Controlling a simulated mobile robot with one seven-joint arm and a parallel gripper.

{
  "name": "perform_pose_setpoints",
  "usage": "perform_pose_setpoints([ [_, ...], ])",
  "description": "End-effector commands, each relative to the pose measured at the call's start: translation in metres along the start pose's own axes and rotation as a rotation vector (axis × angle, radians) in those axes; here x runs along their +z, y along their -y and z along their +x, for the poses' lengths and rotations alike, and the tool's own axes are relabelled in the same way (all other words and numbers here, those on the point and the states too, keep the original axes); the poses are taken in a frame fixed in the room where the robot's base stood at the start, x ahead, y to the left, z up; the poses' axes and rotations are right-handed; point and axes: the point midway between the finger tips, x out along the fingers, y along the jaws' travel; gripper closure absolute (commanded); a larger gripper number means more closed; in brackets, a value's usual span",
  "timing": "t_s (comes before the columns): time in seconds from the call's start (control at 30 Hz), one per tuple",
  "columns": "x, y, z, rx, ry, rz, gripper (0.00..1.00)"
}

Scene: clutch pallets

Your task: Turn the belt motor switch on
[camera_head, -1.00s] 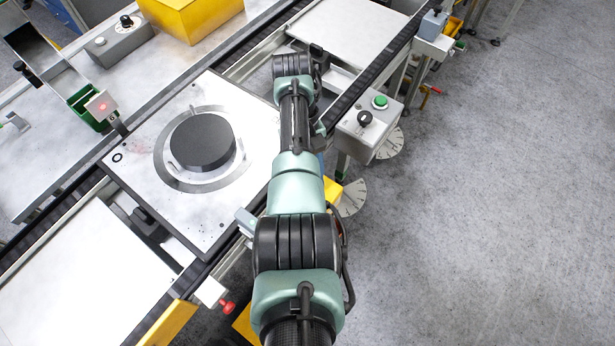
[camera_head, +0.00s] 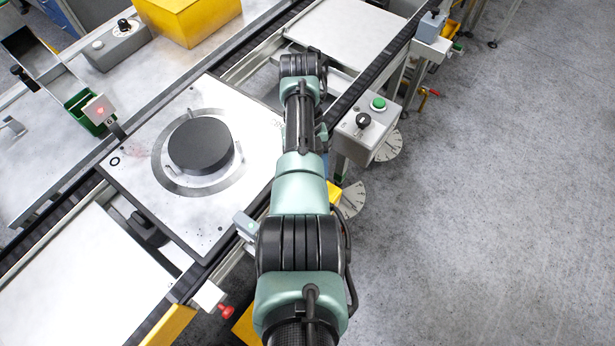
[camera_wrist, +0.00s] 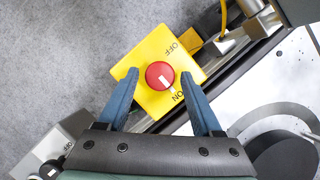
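The switch is a yellow box (camera_wrist: 193,61) with a round red knob (camera_wrist: 154,71) in the wrist view. OFF is printed by its upper right edge and ON by its lower right. The knob's white mark points down and right, roughly toward ON. My gripper (camera_wrist: 159,77) is open, with one blue finger on each side of the knob. Whether the fingers touch it is not clear. In the head view my arm hides the gripper; a yellow piece (camera_head: 334,191) beside the arm may be this box.
A grey control box (camera_head: 349,129) with a black knob and green button is beside the arm. The pallet (camera_head: 135,187) on the conveyor carries a black disc (camera_head: 201,144). A yellow block (camera_head: 190,20) lies further back. The floor at right is clear.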

Motion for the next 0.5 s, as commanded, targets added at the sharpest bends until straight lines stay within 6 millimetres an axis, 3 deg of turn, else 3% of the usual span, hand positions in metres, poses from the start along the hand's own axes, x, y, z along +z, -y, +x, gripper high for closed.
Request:
perform_pose_setpoints([
  [0.33,0.0,0.0,-0.001,0.001,0.0,-0.001,0.24],
  [0.5,-0.002,0.0,-0.016,0.001,-0.003,-0.001,0.24],
])
